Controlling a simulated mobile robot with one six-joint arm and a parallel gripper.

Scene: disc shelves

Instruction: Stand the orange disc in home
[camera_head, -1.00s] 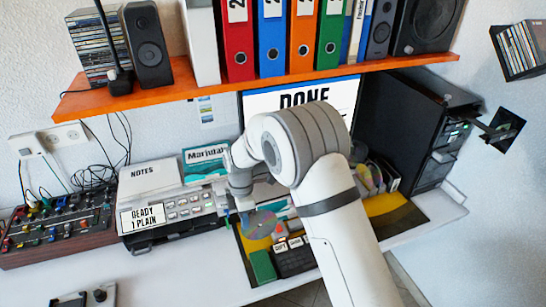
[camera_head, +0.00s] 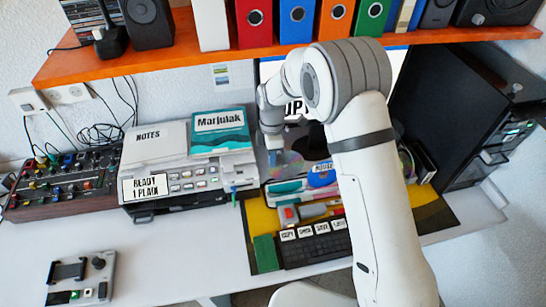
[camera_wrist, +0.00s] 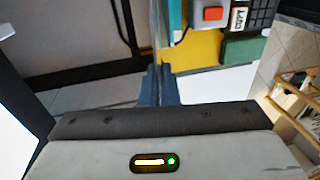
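A shiny, rainbow-tinted disc (camera_head: 291,164) hangs at the tip of my gripper (camera_head: 274,157), above the back of the desk mat. Its orange marking cannot be made out. In the wrist view my gripper's blue fingers (camera_wrist: 158,86) are close together, and the disc is edge-on or too thin to make out clearly. Other discs (camera_head: 408,160) stand in a holder to the right, partly hidden behind my arm. No place labelled home can be read.
The labelled machine (camera_head: 180,185) is left, the black computer tower (camera_head: 450,110) right. An orange shelf (camera_head: 200,62) hangs above.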

